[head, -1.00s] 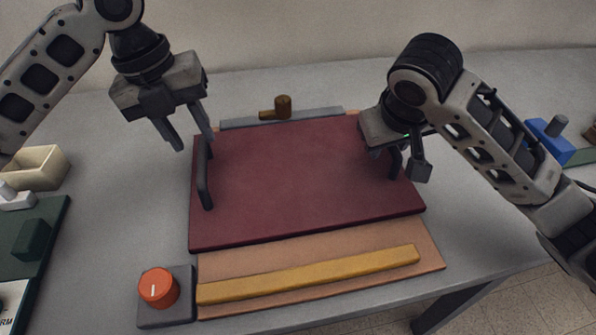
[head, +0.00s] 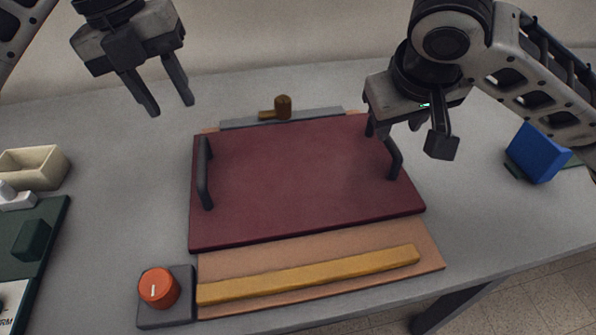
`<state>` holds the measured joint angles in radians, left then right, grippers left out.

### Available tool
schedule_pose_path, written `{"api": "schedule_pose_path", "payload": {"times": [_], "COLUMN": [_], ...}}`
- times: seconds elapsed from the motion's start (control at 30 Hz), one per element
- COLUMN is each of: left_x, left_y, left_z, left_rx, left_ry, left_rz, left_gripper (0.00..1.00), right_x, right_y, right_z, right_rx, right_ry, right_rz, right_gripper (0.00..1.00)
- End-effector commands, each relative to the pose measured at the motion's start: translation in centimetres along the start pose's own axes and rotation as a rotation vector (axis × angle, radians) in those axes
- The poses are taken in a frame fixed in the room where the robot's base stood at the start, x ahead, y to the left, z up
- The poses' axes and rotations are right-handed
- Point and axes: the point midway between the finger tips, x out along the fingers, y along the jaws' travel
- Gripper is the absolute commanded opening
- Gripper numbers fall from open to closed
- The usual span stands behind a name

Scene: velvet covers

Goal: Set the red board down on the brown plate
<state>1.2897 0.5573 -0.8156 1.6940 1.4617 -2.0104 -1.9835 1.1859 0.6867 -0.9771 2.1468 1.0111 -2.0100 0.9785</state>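The red board (head: 300,180) lies flat in the middle of the table, with a dark handle upright near its left edge (head: 205,172) and another near its right edge (head: 391,158). The brown plate (head: 350,238) is under it; its front part shows, and a small strip shows at the back. My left gripper (head: 167,105) is open and empty, up and left of the board, apart from the left handle. My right gripper (head: 405,140) is open, above the board's right back corner near the right handle. The right handle's top is partly hidden behind it.
A yellow bar (head: 310,275) lies along the plate's front. An orange knob on a grey box (head: 158,288) stands at front left. A grey strip with a brown latch (head: 283,107) is behind the board. A cream bin (head: 35,168) is at left, a blue block (head: 537,152) at right.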

Motion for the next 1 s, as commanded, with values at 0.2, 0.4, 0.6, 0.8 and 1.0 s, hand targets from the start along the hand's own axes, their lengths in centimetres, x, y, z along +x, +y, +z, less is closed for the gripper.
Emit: {"api": "schedule_pose_path", "payload": {"times": [0.2,0.4,0.6,0.8,1.0], "left_x": [0.0,0.0,0.0,0.0,0.0], "left_y": [0.0,0.0,0.0,0.0,0.0], "left_z": [0.0,0.0,0.0,0.0,0.0], "left_rx": [0.000,0.000,0.000,0.000,0.000], "left_ry": [0.000,0.000,0.000,0.000,0.000], "left_rz": [0.000,0.000,0.000,0.000,0.000], "left_gripper": [0.36,0.36,0.36,0.36,0.36], "right_x": [-3.2,-4.3,-4.4,-4.4,-4.4], "right_y": [0.0,0.0,0.0,0.0,0.0], "right_z": [-0.1,0.0,0.0,0.0,0.0], "right_rx": [-0.001,0.000,0.000,0.000,0.000], "right_ry": [0.005,0.001,-0.001,0.000,0.000], "right_rz": [0.000,0.000,-0.001,-0.001,-0.001], "right_gripper": [0.36,0.36,0.36,0.36,0.36]}}
